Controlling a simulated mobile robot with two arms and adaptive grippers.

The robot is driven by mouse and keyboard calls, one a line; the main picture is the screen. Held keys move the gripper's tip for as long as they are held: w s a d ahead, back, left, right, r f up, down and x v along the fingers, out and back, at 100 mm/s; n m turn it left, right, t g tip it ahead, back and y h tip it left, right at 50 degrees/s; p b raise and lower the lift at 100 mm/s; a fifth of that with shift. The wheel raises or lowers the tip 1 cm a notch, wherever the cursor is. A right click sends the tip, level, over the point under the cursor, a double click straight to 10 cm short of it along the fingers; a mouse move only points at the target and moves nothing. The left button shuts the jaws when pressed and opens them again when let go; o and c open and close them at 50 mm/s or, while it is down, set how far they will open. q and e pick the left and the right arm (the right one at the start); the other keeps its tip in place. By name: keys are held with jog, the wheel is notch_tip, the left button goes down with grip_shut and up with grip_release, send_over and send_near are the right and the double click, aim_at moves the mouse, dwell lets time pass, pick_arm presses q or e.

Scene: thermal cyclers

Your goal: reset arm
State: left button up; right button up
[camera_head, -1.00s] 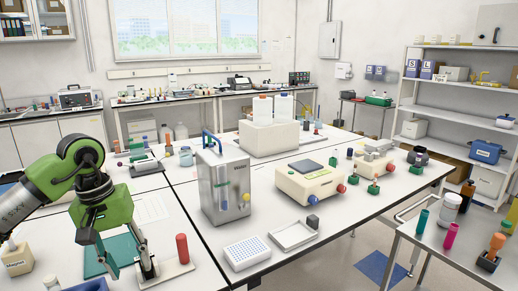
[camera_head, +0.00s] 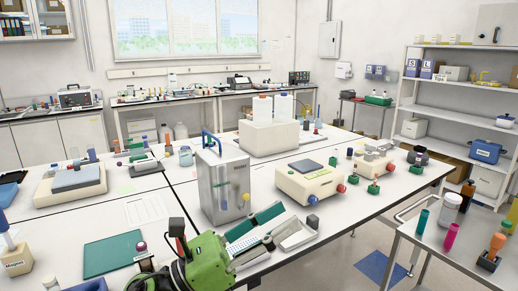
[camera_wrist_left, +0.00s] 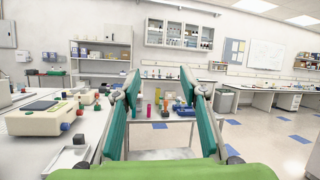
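My left gripper (camera_head: 276,224) is green with teal finger pads. In the head view it reaches in low from the bottom and points right, in front of the steel box and over the front part of the table. In the left wrist view the gripper (camera_wrist_left: 158,82) has its two fingers spread wide, with nothing held between them. It partly covers the white tube rack (camera_head: 246,243) and lies close to the shallow grey tray (camera_head: 298,240) in the head view. My right gripper is not in view.
The steel box (camera_head: 222,185) with a blue handle stands just behind the left gripper. A cream device (camera_head: 310,182) is to its right. A teal mat (camera_head: 110,254) and a cream machine (camera_head: 70,185) are at left. A side table (camera_head: 440,255) holds bottles and tubes.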

pick_arm(q)
jog(key=w+a+f+n+t+y, duration=0.3)
jog(key=a+f+n+t+y, duration=0.3)
jog(key=n, duration=0.7)
jog(key=w+a+f+n+t+y, duration=0.3)
jog(key=a+n+t+y, duration=0.2)
jog(key=a+n+y, duration=0.6)
jog(key=s+a+f+n+g+y, duration=0.2)
jog(key=s+f+n+g, duration=0.1)
jog(key=f+n, duration=0.45)
jog(key=s+a+f+n+g+y, duration=0.2)
jog(key=f+n, duration=0.4)
jog(key=f, duration=0.3)
jog(key=s+a+f+n+g, duration=0.1)
jog(key=s+f+n+g, duration=0.45)
jog(key=s, duration=0.75)
jog(key=s+a+f+n+g, duration=0.25)
jog(key=s+f+g, duration=0.35)
jog(key=s+f, duration=0.55)
notch_tip(320, 180, down, 27)
jog(key=s, duration=0.3)
jog(key=s+a+f+g, duration=0.2)
jog(key=s+f, duration=1.3)
jog(key=s, duration=0.1)
